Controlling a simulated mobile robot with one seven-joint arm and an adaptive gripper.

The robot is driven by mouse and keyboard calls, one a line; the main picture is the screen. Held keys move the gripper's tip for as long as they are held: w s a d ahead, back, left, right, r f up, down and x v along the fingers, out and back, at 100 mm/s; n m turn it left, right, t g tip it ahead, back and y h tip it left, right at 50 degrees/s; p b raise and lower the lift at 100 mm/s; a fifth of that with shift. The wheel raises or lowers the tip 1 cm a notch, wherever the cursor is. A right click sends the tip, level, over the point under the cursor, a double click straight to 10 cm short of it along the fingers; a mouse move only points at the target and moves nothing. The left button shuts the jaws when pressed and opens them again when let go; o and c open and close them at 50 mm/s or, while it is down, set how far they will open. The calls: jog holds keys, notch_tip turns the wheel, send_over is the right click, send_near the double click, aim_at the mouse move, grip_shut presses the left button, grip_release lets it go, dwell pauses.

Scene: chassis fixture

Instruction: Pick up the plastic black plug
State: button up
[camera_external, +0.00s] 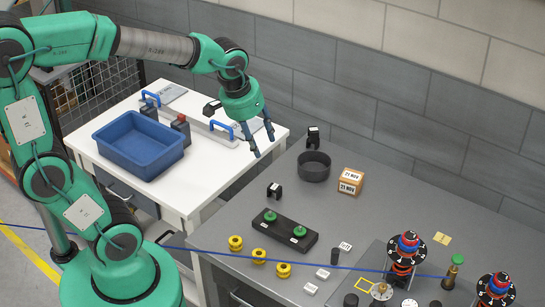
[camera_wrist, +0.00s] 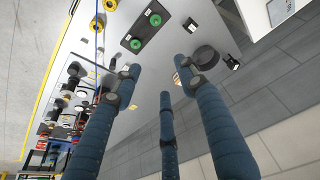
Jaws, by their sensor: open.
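My gripper (camera_external: 263,146) hangs open and empty above the gap between the white table and the grey table. In the wrist view its blue fingers (camera_wrist: 158,78) are spread with nothing between them. Several small black pieces are on the grey table: a short black cylinder (camera_external: 335,256), a wider black cylinder (camera_external: 351,300) at the front edge of view, and two black blocks with white labels, one mid-table (camera_external: 274,191) and one at the back (camera_external: 313,137). I cannot tell for sure which is the plastic black plug. My gripper touches none of them.
The grey table also bears a black round bowl (camera_external: 314,168), a cardboard box (camera_external: 351,181), a black holder with green discs (camera_external: 270,234), yellow rings (camera_external: 259,256) and red-blue stacks (camera_external: 406,247). A blue bin (camera_external: 130,158) stands on the white table (camera_external: 187,190).

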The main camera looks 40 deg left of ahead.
jog(key=w+d+f+g, duration=0.1)
jog(key=w+d+f, duration=0.2)
jog(key=d+f, duration=0.7)
jog(key=m+g+p, duration=0.1)
send_over(336, 250)
jog(key=s, duration=0.2)
notch_tip(336, 250, down, 9)
jog(key=shift+s+a+r+y, duration=0.1)
jog(key=shift+r+y, duration=0.1)
jog(key=shift+y, duration=0.1)
jog(key=shift+w+f+b, duration=0.15)
jog(key=shift+w+f, duration=0.05)
jog(key=shift+f, duration=1.2)
jog(key=shift+w+f+b, duration=0.15)
jog(key=shift+f+b, duration=0.05)
jog(key=shift+f, duration=1.25)
jog(key=shift+w+f+b, duration=0.15)
jog(key=shift+w+f, duration=0.05)
jog(key=shift+f, duration=1.2)
jog(key=shift+f, duration=0.25)
jog(key=shift+w+f+b, duration=0.25)
jog(key=shift+f, duration=0.9)
jog(key=shift+w+f+b, duration=0.25)
jog(key=shift+f, duration=0.9)
